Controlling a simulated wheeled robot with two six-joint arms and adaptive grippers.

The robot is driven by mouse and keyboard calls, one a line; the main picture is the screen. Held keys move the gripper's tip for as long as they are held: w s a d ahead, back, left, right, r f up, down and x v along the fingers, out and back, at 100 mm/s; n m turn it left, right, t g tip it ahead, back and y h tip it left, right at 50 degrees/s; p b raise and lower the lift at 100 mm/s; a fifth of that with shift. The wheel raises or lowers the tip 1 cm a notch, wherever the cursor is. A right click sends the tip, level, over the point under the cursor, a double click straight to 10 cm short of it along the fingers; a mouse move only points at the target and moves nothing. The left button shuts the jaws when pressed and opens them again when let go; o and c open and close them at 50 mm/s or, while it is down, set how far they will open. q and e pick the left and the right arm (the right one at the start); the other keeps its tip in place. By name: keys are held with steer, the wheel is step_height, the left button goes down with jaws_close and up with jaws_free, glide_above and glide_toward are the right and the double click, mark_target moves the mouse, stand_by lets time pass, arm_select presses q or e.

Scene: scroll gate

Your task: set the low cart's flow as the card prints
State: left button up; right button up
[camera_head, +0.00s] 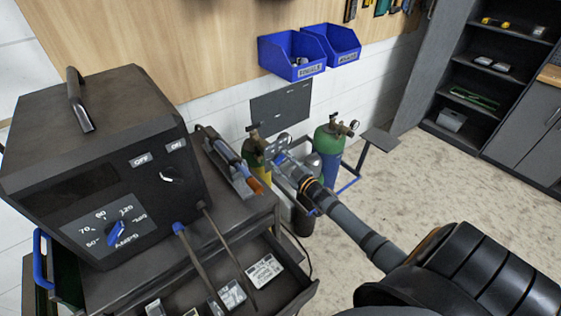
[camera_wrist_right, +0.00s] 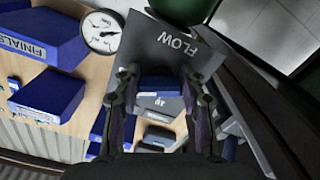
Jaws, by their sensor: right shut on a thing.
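My right gripper (camera_head: 287,166) reaches in from the lower right to the valve area of the low cart (camera_head: 348,184) with gas cylinders. In the right wrist view its fingers (camera_wrist_right: 160,78) are shut on a part at the grey plate (camera_wrist_right: 172,50) marked FLOW; the exact contact is hard to make out. A round white gauge (camera_wrist_right: 101,31) is beside the plate. In the head view one cylinder (camera_head: 328,144) is green and blue, and another (camera_head: 254,160) is green and yellow, partly hidden. No printed flow value is readable. My left gripper is not in view.
A dark machine (camera_head: 100,160) with an AMPS dial and an ON/OFF switch stands at the left, above an open drawer (camera_head: 285,292). Blue bins (camera_head: 291,73) hang on the wall. Dark shelves (camera_head: 470,97) stand at the right. Floor (camera_head: 425,180) is clear at the right.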

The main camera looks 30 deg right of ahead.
steer(key=n, duration=0.4)
steer(key=shift+d+n, duration=0.1)
steer(key=shift+n, duration=0.2)
steer(key=n, duration=0.4)
steer(key=shift+r+n, duration=0.15)
steer(key=shift+n, duration=0.15)
steer(key=n, duration=0.4)
steer(key=shift+r, duration=0.1)
steer(key=shift+r+n+b, duration=0.1)
steer(key=shift+n+b, duration=0.2)
steer(key=shift+n, duration=2.1)
steer(key=o, duration=1.2)
steer(key=shift+c, duration=0.2)
